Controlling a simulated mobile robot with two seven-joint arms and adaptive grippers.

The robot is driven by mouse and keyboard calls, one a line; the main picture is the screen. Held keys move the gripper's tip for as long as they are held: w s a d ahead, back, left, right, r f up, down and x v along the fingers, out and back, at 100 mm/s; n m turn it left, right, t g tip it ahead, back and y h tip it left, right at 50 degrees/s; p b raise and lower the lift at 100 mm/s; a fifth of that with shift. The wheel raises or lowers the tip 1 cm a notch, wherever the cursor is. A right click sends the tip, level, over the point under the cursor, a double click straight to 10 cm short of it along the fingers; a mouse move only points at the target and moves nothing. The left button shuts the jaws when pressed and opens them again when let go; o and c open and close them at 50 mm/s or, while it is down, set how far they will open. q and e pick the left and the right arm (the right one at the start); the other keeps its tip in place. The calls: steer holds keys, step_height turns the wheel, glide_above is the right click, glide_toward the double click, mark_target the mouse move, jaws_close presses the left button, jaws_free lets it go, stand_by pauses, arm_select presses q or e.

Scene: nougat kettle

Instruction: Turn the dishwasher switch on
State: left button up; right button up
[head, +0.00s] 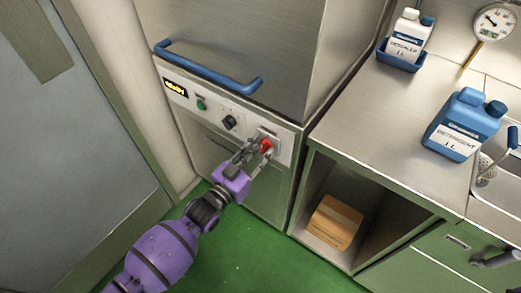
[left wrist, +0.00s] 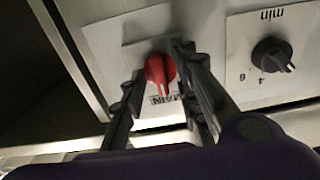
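The dishwasher (head: 228,55) is a steel hood machine with a blue bar handle and a front control panel. Its red rotary switch (head: 266,146) sits at the right end of the panel; it also shows in the left wrist view (left wrist: 158,70), above a partly hidden label ending in "AIN". My left gripper (head: 261,153) is at the switch, with its fingers apart on either side of the red knob. In the left wrist view the right finger is very close to the knob; I cannot tell whether it touches. My right gripper is not in view.
A black knob (head: 230,122) and a green button (head: 201,105) are on the same panel. A counter at right holds a detergent bottle (head: 462,125) and a descaler bottle (head: 408,35). A cardboard box (head: 334,222) sits in the open shelf. Green floor is clear.

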arm_select(q)
steer(key=v, duration=1.1)
steer(key=shift+s+a, duration=0.2)
steer(key=s+a+f+n+g+y+p, duration=0.2)
steer(key=s+a+y+p, duration=0.1)
steer(key=s, duration=0.6)
steer(key=s+a+f+n+g+y+p, duration=0.2)
steer(key=s+a, duration=0.3)
steer(key=s, duration=0.5)
steer(key=s+a+f+n+g+y+p, duration=0.2)
steer(key=s+a+n+y+p, duration=0.1)
steer(key=s, duration=0.6)
steer(key=shift+s+a+f+y+p, duration=0.3)
steer(key=shift+a+y+p, duration=0.6)
steer(key=shift+y, duration=0.2)
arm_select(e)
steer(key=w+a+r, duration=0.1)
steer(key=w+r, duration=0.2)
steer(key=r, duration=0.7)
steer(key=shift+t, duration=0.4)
arm_select(q)
steer(key=shift+w, duration=0.1)
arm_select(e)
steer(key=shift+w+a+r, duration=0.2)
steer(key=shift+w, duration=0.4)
